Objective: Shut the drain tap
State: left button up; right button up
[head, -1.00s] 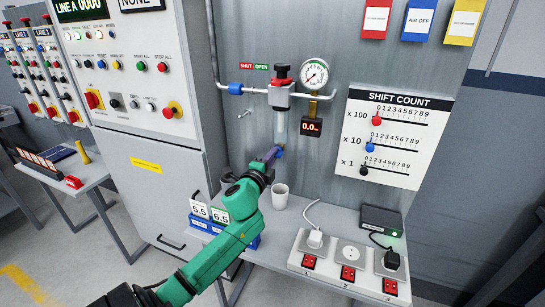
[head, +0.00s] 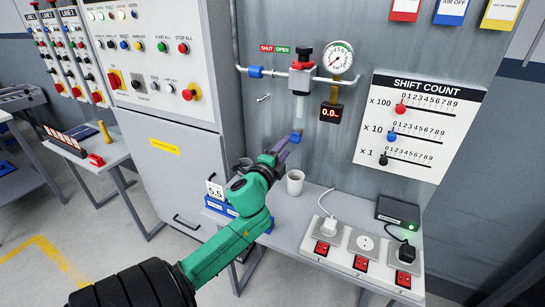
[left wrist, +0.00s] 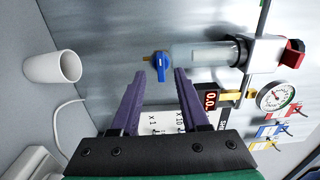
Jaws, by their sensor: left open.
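The drain tap (head: 296,137) is a small blue handle under the clear bowl (head: 301,112) of the wall-mounted air unit. In the left wrist view the blue tap (left wrist: 155,67) shows just beyond and between the fingertips. My left gripper (head: 281,148) is open and empty, close below and left of the tap in the head view. Its two purple fingers (left wrist: 160,76) stand apart in the left wrist view. I cannot tell whether they touch the tap. My right gripper is not in view.
A white cup (head: 295,183) stands on the bench below the tap. A switched socket strip (head: 343,255) and a small black box (head: 397,213) lie to the right. A blue card holder (head: 214,207) is beside my forearm. A gauge (head: 340,60) and pipe are above.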

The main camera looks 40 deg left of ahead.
pick_arm(q)
jog(key=b+v, duration=0.1)
jog(key=v, duration=0.9)
